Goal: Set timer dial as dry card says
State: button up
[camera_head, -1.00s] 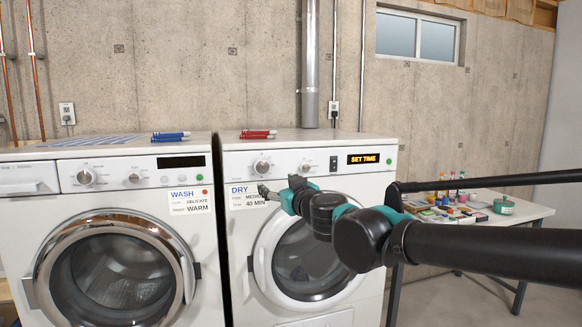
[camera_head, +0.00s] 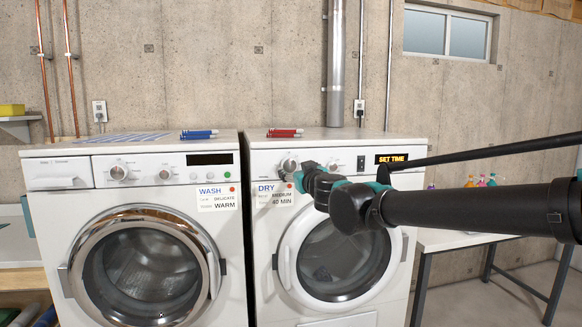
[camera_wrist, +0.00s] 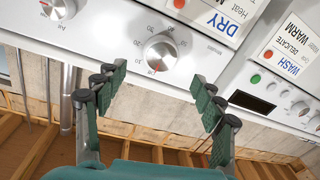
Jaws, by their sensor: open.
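The dry card (camera_head: 274,194) on the right-hand machine's front reads MEDIUM and 40 MIN; it shows partly, upside down, in the wrist view (camera_wrist: 218,18). The timer dial (camera_head: 290,164) is the left knob of that machine. In the wrist view the silver timer dial (camera_wrist: 160,52) has minute numbers around it and a red mark near Off. My gripper (camera_wrist: 158,78) is open and empty, its fingertips either side of the dial's line and apart from it. In the head view my gripper (camera_head: 298,178) is just below and right of the dial.
The amber display (camera_head: 391,158) reads SET TIME. A second knob (camera_wrist: 58,8) sits beside the timer dial. The washer (camera_head: 137,235) with its WASH card (camera_head: 217,198) stands to the left. Red pens (camera_head: 285,132) lie on the dryer top. A side table (camera_head: 450,240) stands at right.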

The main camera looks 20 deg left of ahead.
aim_at(290, 165)
jog(key=x, duration=0.6)
jog(key=shift+w+a, duration=0.15)
jog(key=c, duration=1.2)
jog(key=shift+o, duration=0.2)
